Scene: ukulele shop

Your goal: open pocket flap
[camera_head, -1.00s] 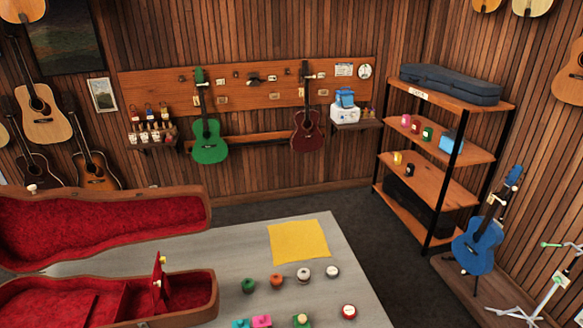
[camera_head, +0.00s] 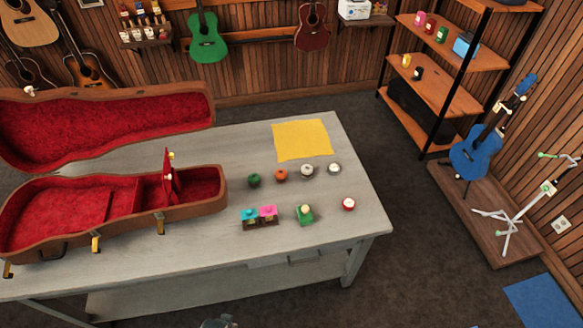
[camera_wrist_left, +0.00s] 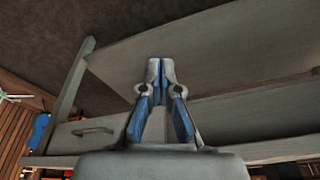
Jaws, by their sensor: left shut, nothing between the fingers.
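The open instrument case (camera_head: 200,208) lies on the left of the grey table, its red-lined lid (camera_head: 120,125) raised behind it. A red pocket flap (camera_head: 168,178) stands upright near the right end of the case, with a small yellow knob near its top. The red compartment beside it looks open from above; its floor is partly hidden. My left gripper (camera_wrist_left: 160,68) is shut and empty in the left wrist view, near the table's underside and drawer, away from the case.
A drawer handle (camera_wrist_left: 92,131) shows below the tabletop. The table's front strip is clear.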

